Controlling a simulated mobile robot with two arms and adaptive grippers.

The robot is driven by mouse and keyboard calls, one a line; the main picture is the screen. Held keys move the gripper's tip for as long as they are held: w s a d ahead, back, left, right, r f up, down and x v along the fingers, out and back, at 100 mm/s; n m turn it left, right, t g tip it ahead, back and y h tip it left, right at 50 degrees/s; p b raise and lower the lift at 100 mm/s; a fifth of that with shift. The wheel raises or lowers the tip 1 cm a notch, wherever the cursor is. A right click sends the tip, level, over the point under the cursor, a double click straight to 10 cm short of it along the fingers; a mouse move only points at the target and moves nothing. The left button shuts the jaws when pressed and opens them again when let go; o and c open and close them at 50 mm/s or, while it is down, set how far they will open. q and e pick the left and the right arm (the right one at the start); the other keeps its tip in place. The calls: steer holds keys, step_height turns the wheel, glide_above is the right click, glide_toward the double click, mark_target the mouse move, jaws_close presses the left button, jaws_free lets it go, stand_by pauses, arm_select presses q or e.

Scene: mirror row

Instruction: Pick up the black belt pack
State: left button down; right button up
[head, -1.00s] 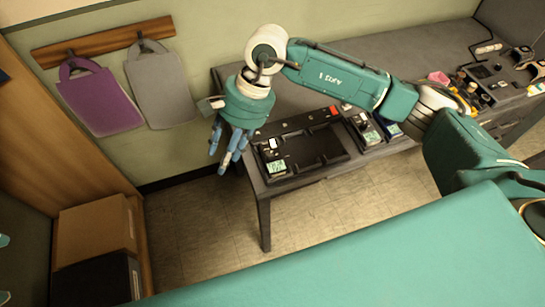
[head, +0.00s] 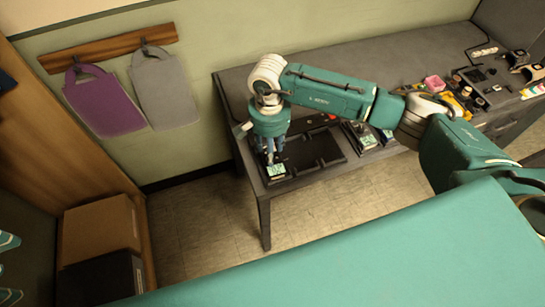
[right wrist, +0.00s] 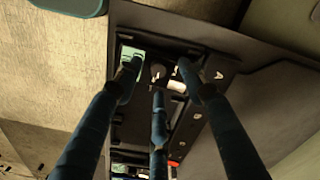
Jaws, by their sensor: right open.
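A black belt pack with a pale green screen (head: 276,170) sits at the near left end of a black tray (head: 323,153) on the grey counter. My right gripper (head: 270,157) is directly above it, fingers pointing down. In the right wrist view, the belt pack's green screen (right wrist: 132,57) and a round knob lie between and behind the open blue fingers (right wrist: 158,85). Fingers partly cover the pack, and I cannot tell whether they touch it. Two similar packs (head: 366,139) stand to the right of the tray. My left gripper is not in view.
The counter (head: 262,215) ends just left of the tray, with open floor (head: 200,225) below. Bottles and small items crowd the counter's right end. Purple (head: 103,103) and grey (head: 165,88) bags hang on the wall. Boxes (head: 98,232) stand at lower left.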

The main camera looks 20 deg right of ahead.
steer(key=shift+f, duration=0.95)
steer(key=shift+c, duration=0.5)
jaws_close()
steer(key=shift+r, duration=0.2)
